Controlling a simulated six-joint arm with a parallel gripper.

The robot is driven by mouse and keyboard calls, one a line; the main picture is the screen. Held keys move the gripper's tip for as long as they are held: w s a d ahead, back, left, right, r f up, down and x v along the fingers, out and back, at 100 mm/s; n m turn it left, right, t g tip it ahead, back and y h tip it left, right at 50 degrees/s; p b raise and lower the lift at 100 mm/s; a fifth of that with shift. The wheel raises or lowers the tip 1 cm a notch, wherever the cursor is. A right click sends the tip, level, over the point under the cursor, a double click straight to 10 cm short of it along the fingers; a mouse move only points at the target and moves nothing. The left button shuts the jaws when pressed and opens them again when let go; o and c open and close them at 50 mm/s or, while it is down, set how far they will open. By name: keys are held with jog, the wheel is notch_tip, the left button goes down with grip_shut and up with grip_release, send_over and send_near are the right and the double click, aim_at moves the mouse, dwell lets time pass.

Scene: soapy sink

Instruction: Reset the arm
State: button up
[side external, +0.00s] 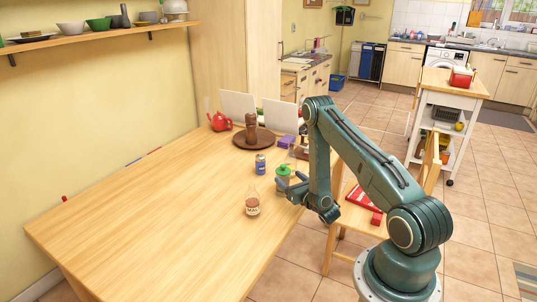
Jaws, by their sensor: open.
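My gripper (291,186) is at the right edge of the wooden table, low over the tabletop and beside a container with a green lid (283,170). Its jaws are open, and the fingers are small in this view. I cannot tell whether they touch the container. My arm reaches in from the right, with its base on the floor side of the table.
A bottle (252,204) and a blue can (260,165) stand close to my gripper. A round brown tray (245,141), a red teapot (220,121) and a purple box (287,142) are farther back. A chair (355,215) stands below my arm.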

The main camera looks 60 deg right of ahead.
aim_at(284, 167)
jog(key=w+r+m, duration=0.1)
jog(key=r, duration=0.1)
jog(key=w+d+r+m, duration=0.1)
jog(key=r, duration=0.1)
jog(key=w+r+m, duration=0.1)
jog(key=r+m, duration=0.1)
jog(key=shift+w+d+r+g+h, duration=0.2)
jog(key=shift+w+g+h, duration=0.1)
jog(key=shift+g+h, duration=0.1)
jog(key=a+r+m+g+y, duration=0.45)
jog(key=a+r+m, duration=1.15)
jog(key=r, duration=0.4)
jog(key=s+a+r+m+g+y, duration=0.2)
jog(key=s+a+m, duration=0.2)
jog(key=s+a, duration=0.4)
jog(key=s+a+r+m+g+y, duration=0.1)
jog(key=s+a+m+g+y, duration=0.2)
jog(key=s, duration=1.2)
jog(key=a+m, duration=0.2)
jog(key=a, duration=0.3)
jog(key=shift+s+r+m, duration=0.3)
jog(key=shift+s+r, duration=0.05)
jog(key=shift+s, duration=0.05)
